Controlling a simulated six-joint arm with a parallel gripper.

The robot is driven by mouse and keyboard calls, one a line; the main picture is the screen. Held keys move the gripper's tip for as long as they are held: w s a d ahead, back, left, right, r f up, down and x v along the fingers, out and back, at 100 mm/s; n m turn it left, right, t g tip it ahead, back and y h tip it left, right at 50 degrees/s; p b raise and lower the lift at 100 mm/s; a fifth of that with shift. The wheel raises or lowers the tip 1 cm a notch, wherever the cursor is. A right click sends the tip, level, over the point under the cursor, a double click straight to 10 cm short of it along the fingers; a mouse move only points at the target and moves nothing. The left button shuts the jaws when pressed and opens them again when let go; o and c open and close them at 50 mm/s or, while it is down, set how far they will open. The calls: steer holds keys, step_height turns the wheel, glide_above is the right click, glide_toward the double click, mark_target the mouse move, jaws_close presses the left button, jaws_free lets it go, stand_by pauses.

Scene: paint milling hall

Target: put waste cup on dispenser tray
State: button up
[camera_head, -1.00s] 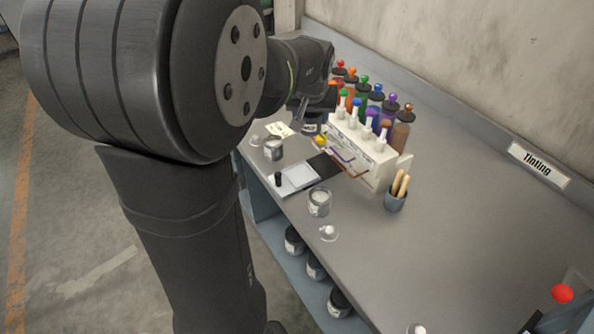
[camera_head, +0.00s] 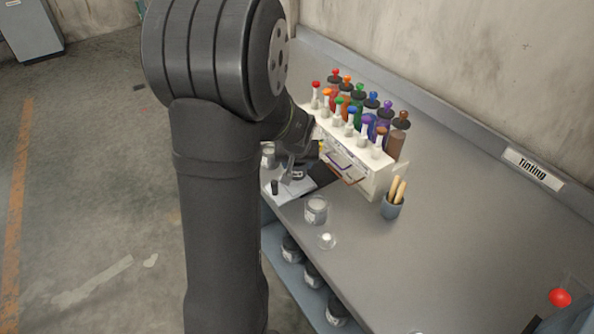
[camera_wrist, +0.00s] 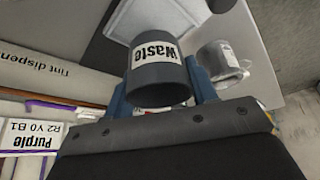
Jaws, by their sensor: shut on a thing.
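The waste cup (camera_wrist: 160,72) is dark grey with a white "Waste" label that reads upside down in the wrist view. My gripper (camera_wrist: 161,92) is shut on it, with blue fingers on both sides. In the head view my gripper (camera_head: 293,172) is over the white scale area, left of the dispenser; the cup is hard to make out there. The tint dispenser (camera_head: 352,158) is a white box with coloured bottles. The dark flat tray (camera_head: 324,176) lies at its front, partly hidden by my arm. It appears as a dark strip (camera_wrist: 98,58) in the wrist view.
A scale with a white plate (camera_head: 282,194) sits beside the tray. An open can (camera_head: 316,209), a small lid (camera_head: 326,240) and a cup of wooden sticks (camera_head: 392,207) stand nearer. Another can (camera_wrist: 222,62) is close to the held cup.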

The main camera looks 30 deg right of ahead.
mark_target(297, 172)
steer(key=shift+f, duration=1.6)
steer(key=shift+f, duration=0.1)
steer(key=o, duration=1)
steer(key=shift+c, duration=0.2)
steer(key=v, duration=1.2)
